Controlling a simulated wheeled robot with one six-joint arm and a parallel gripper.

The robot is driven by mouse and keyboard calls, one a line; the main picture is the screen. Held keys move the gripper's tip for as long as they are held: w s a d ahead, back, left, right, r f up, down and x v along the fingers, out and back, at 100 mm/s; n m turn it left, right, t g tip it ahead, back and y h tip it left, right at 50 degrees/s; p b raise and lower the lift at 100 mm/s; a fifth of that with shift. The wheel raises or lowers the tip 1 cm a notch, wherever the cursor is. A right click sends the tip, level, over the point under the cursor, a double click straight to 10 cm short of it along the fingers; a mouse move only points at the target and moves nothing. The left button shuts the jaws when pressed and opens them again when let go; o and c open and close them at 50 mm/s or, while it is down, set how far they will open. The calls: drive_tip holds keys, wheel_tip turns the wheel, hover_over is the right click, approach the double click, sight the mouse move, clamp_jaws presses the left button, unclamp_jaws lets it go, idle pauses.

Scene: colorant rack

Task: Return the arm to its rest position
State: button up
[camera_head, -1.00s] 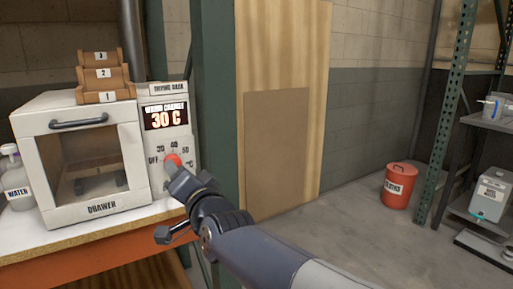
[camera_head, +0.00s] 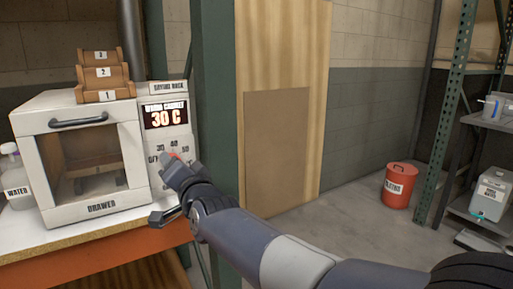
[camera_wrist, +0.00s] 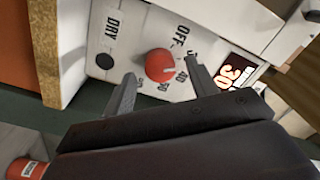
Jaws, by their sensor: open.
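My gripper (camera_wrist: 160,88) is open in the wrist view, its two fingers apart on either side of the view of a red knob (camera_wrist: 160,65). Nothing is between the fingers that I can see held. In the head view my gripper (camera_head: 172,170) is in front of the control panel (camera_head: 166,94) and hides most of the knob. The display (camera_head: 165,116) on the panel reads 30 C. Whether the fingertips touch the panel I cannot tell.
A white cabinet (camera_head: 45,118) marked DRAWER stands left of the panel on a bench. A wooden stepped rack (camera_head: 103,73) sits on top. A water bottle (camera_head: 14,178) is at the far left. A green post (camera_head: 214,100) is close right. A red bin (camera_head: 399,186) stands on open floor.

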drive_tip(key=shift+w+a+r+p, duration=0.25)
drive_tip(key=shift+w+p, duration=0.15)
drive_tip(key=shift+p, duration=0.1)
drive_tip(key=n+p, duration=0.4)
drive_tip(key=shift+s+n, duration=0.1)
drive_tip(key=shift+n, duration=0.2)
drive_tip(key=n+p, duration=0.4)
drive_tip(key=p, duration=0.1)
drive_tip(key=shift+p, duration=0.3)
drive_tip(key=b+v, duration=0.1)
drive_tip(key=v, duration=0.9)
drive_tip(key=shift+s+d, duration=0.25)
drive_tip(key=shift+s, duration=0.05)
drive_tip(key=shift+f, duration=0.1)
